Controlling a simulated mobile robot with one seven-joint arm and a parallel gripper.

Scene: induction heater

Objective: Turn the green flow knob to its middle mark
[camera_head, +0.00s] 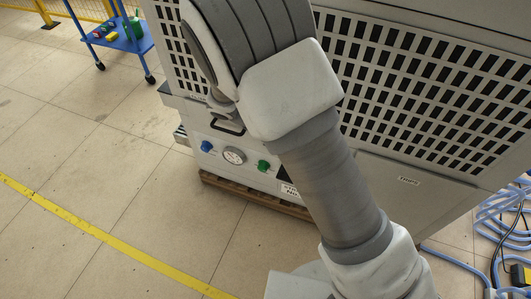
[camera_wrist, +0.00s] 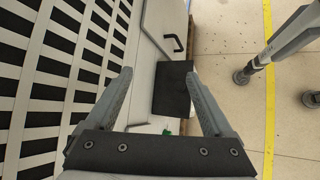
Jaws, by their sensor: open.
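The green flow knob (camera_head: 263,165) sits on the light front panel of the heater cabinet, right of a round dial gauge (camera_head: 234,155), in the head view. Its mark is too small to read. In the wrist view, a small green bit, apparently the green knob (camera_wrist: 167,132), shows low between the finger bases, partly hidden by the gripper's dark bar. My gripper (camera_wrist: 158,75) is open, its two grey fingers spread apart with no knob between the tips. The gripper is out of sight in the head view, where my arm covers part of the cabinet.
A blue knob (camera_head: 206,146) sits left of the gauge. A black handle (camera_wrist: 172,43) and a dark square block (camera_wrist: 174,88) show beyond the fingers. A blue trolley (camera_head: 124,38) stands back left; blue hoses (camera_head: 500,220) lie at right. Floor in front is clear.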

